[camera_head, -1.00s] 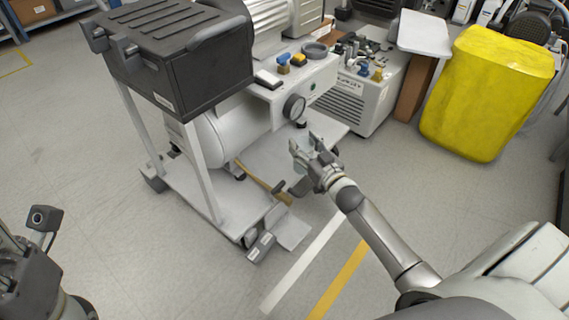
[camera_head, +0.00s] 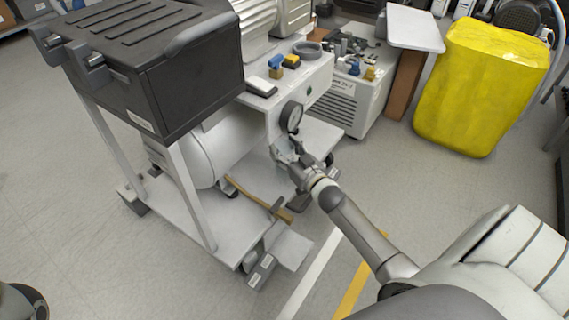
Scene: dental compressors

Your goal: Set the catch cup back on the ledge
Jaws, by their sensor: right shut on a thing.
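My right gripper (camera_head: 284,152) is at the front of the compressor cart, just below the round pressure gauge (camera_head: 291,117). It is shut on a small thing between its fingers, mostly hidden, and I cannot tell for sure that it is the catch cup. A grey round dish (camera_head: 307,49) lies on the white ledge (camera_head: 262,104) above, beside small blue and yellow parts. My left gripper is not in view; only a dark part of my left arm shows at the lower left corner.
A black ribbed box (camera_head: 150,70) overhangs the cart. A wooden-handled hammer (camera_head: 262,202) lies on the cart's lower deck (camera_head: 185,215). A white-grey cabinet (camera_head: 355,105) with fittings on top stands behind. Floor at the right front is free.

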